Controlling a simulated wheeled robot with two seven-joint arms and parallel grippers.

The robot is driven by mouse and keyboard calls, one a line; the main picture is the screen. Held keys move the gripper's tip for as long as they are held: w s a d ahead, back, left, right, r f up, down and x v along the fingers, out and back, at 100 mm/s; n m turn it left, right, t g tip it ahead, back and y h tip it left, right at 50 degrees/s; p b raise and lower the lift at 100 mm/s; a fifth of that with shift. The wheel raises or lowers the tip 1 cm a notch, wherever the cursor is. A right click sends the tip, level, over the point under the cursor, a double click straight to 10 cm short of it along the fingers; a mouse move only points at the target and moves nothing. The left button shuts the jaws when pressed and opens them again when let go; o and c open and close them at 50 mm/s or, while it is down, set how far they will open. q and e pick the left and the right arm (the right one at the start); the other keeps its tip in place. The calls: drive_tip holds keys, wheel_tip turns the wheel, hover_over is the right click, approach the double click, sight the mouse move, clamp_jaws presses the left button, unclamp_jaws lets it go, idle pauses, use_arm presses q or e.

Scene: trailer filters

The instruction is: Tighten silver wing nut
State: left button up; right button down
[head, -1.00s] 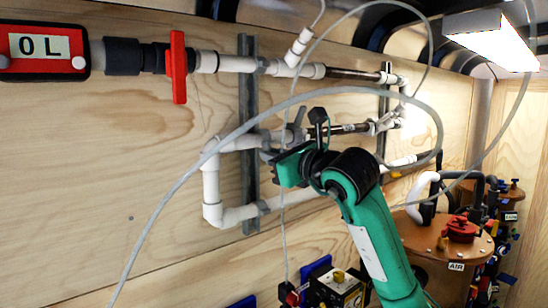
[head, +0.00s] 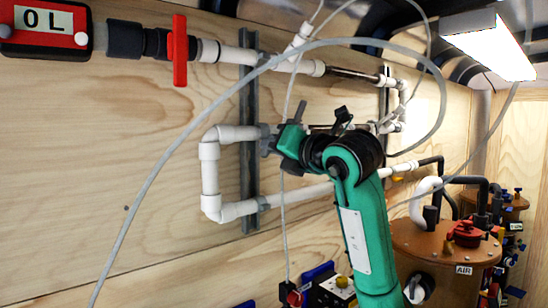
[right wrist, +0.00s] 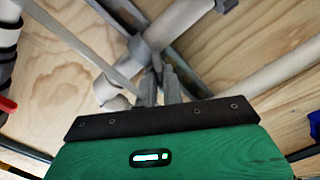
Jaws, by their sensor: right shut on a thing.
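My right gripper (head: 273,143) has its fingers at the clamp (head: 266,138) where the middle white pipe crosses the left metal strut. In the right wrist view, the grey fingers (right wrist: 159,74) are closed together at the clamp (right wrist: 139,47), on the small silver wing nut. The fingers cover most of the nut, so its turn angle cannot be made out. The green palm and black plate fill the bottom of that view. My left gripper is not in view.
White pipes (head: 210,175) run along the plywood wall (head: 110,200), held by metal struts (head: 249,90). A loose grey hose (head: 150,180) loops around my right arm. A red valve handle (head: 180,50) is at upper left; brown filter canisters (head: 440,250) stand at right.

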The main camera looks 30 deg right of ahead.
drive_tip(key=m+b, duration=0.4)
drive_tip(key=m, duration=0.6)
drive_tip(key=shift+m, duration=0.4)
idle(0.4)
drive_tip(key=c, duration=1.5)
unclamp_jaws()
drive_tip(key=shift+c, duration=0.2)
